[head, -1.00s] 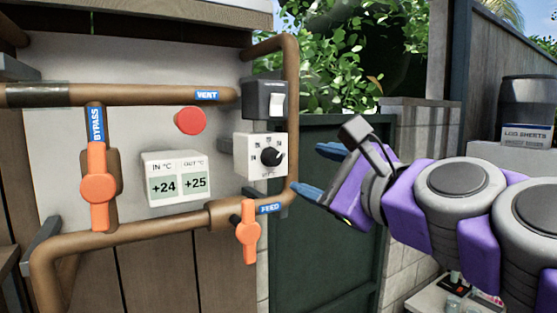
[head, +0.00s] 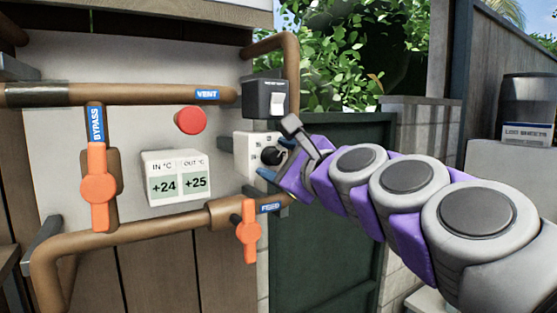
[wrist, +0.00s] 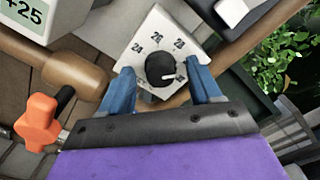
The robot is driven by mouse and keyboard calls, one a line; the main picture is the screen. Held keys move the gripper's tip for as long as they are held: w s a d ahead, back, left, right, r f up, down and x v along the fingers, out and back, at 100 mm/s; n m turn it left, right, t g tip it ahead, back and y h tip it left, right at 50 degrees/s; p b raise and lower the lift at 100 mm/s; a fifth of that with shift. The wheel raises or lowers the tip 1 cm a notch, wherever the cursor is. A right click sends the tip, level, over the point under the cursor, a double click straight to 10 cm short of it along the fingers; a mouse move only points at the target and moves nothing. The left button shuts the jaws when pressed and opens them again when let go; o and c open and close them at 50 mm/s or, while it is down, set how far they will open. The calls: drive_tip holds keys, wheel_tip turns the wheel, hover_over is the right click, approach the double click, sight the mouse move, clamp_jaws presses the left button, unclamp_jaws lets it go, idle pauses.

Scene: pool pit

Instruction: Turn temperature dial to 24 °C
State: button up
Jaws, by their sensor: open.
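The temperature dial is a black knob (wrist: 160,68) on a white box (head: 244,151) with printed numbers. In the wrist view the numbers 24, 26 and 28 show, and the knob's white pointer is turned to the right, past the 28. My gripper (wrist: 162,88) is open, with one blue finger on each side of the knob's near part; whether they touch it I cannot tell. In the head view my gripper (head: 272,164) partly covers the box. A display (head: 177,178) reads IN +24 and OUT +25.
A black box with a white rocker switch (head: 264,98) sits just above the dial. An orange FEED valve handle (head: 248,232) is below left, and an orange BYPASS handle (head: 98,187) further left. A red button (head: 190,121) and brown pipes surround the display.

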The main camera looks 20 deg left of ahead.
drive_tip(key=c, duration=1)
